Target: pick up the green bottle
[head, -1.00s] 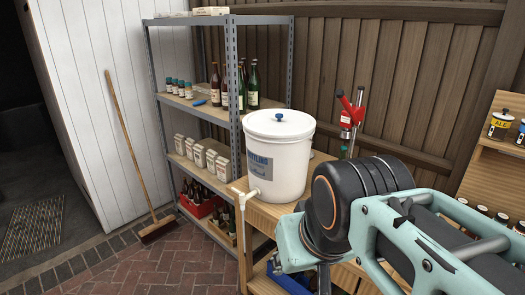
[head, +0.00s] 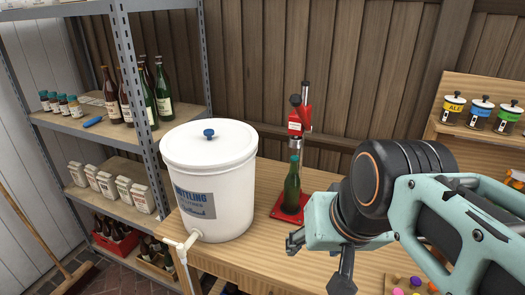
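A green bottle (head: 292,187) stands upright on the red base of a red bench capper (head: 299,122), on the wooden workbench (head: 262,224). More green bottles (head: 163,90) stand with brown ones on the metal shelf at the left. My gripper (head: 318,262) hangs over the front of the bench, to the right of and nearer than the capper's bottle. Its fingers are spread apart and nothing shows between them. My arm hides part of the bench at the right.
A white lidded bucket (head: 209,180) with a tap stands on the bench left of the capper. Ingredient tins (head: 480,112) stand on a raised shelf at the right. Coloured caps (head: 416,282) lie at the bench's front right. Bare bench lies between bucket and capper.

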